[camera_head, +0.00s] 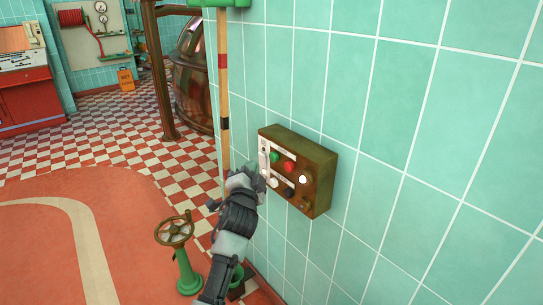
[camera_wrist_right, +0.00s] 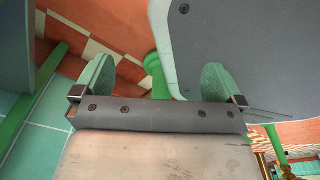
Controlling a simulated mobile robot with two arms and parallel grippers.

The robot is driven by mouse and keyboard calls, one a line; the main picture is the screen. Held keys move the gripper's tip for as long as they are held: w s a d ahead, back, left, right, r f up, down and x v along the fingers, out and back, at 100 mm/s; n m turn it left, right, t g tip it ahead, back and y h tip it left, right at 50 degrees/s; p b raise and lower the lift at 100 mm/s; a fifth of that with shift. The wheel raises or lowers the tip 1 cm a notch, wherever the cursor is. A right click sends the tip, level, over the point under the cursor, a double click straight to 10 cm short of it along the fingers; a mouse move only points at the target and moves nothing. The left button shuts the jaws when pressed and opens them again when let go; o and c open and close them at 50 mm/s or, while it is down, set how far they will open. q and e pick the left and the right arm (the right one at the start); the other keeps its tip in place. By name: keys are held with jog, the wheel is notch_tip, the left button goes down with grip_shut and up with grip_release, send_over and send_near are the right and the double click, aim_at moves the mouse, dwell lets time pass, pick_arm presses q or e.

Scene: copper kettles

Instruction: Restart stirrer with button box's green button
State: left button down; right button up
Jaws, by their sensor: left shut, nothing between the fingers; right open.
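The button box (camera_head: 318,172) is a brown, worn box on the teal tiled wall, with a pale front panel. The green button (camera_head: 275,157) is at the panel's upper left, with a red button (camera_head: 289,167) and a white one (camera_head: 303,179) to its right. My left gripper (camera_head: 260,178) is shut and empty, just in front of the panel's left end, below and left of the green button. I cannot tell whether it touches the panel. My right gripper (camera_wrist_right: 158,80) shows in the right wrist view, open with nothing between its green fingertips.
A green valve stand with a brass handwheel (camera_head: 174,230) stands left of my left arm. A wooden pole (camera_head: 223,90) runs down along the wall's edge. A copper kettle (camera_head: 190,75) is behind it.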

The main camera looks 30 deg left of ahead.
pick_arm(q)
jog(key=shift+s+a+p, duration=0.25)
jog(key=shift+s, duration=0.3)
jog(key=shift+s+a+p, duration=0.2)
jog(key=shift+s, duration=0.35)
pick_arm(e)
jog(key=shift+s+d+r, duration=0.1)
jog(key=shift+s+d, duration=0.1)
jog(key=shift+s, duration=1.05)
